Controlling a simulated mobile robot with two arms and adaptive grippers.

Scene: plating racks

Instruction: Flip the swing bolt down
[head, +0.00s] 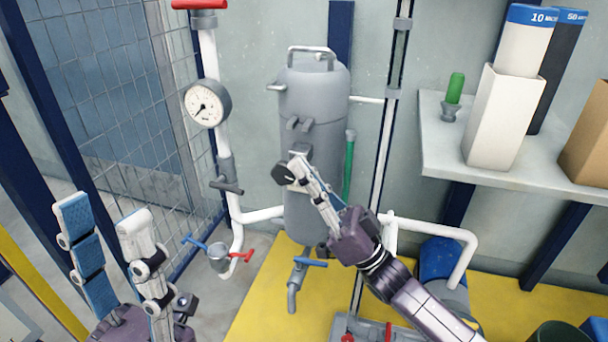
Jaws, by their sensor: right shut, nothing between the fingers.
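A grey cylindrical vessel (312,92) with a lid handle on top stands upright near the middle of the head view. A grey bracket (299,124) sits on its front. A dark round knob (284,174), possibly part of the swing bolt, shows at the vessel's left front, beside my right gripper's fingertips. My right gripper (299,163) is shut and empty, in front of the vessel and just below the bracket. It hides part of the vessel's front, and I cannot tell whether it touches the knob. My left gripper (104,212) is open and empty at the lower left, away from the vessel.
A pressure gauge (207,103) and white pipe (208,55) stand left of the vessel, before a mesh fence (110,80). Blue-handled (310,262) and red-handled (241,257) valves sit low. A shelf (440,150) with boxes is at the right. A green tube (348,170) runs beside the vessel.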

